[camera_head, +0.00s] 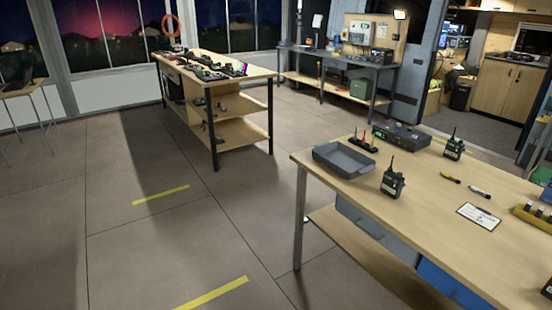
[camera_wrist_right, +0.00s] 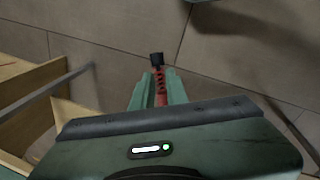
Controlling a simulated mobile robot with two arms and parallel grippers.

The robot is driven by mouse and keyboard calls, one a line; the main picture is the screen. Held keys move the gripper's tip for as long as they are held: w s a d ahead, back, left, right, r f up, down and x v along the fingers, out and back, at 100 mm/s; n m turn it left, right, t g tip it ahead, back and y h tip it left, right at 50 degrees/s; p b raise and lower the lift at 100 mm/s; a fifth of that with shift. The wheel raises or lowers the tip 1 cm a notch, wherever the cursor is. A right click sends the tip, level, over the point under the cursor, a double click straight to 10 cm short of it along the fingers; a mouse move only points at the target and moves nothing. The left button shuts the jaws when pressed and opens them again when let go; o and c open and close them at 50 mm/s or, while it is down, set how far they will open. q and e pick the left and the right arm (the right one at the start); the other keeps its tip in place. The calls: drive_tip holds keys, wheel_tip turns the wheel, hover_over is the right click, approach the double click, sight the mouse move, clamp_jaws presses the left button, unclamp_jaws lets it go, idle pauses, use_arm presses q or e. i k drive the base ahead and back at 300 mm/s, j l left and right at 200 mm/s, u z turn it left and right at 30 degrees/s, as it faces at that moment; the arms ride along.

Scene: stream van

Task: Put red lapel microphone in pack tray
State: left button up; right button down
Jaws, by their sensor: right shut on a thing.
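My right gripper (camera_wrist_right: 158,78) shows in the right wrist view, shut on a thin red piece with a dark, blocky tip, which looks like the red lapel microphone (camera_wrist_right: 160,92). The tip sticks out beyond the fingers, and the floor lies behind it. The lower part of the microphone is hidden between the fingers. In the head view, a shallow grey tray (camera_head: 335,165), which looks like the pack tray, sits empty at the far left corner of the near wooden table (camera_head: 430,215). My left gripper is in neither view.
On the near table stand two handheld radios (camera_head: 392,180) (camera_head: 454,148), a dark box unit (camera_head: 402,136) and a small rack with coloured items (camera_head: 363,143). A white card (camera_head: 478,216) lies to the right. Open floor (camera_head: 150,240) spreads left of the table.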

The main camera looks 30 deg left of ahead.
sight(343, 163)
drive_tip(key=i+j+u, duration=0.1)
drive_tip(key=i+u, duration=0.2)
drive_tip(key=u, duration=0.15)
drive_tip(key=i+u, duration=0.3)
drive_tip(key=u, duration=0.15)
drive_tip(key=i+l+u, duration=0.1)
drive_tip(key=i+u, duration=0.2)
drive_tip(key=u, duration=0.15)
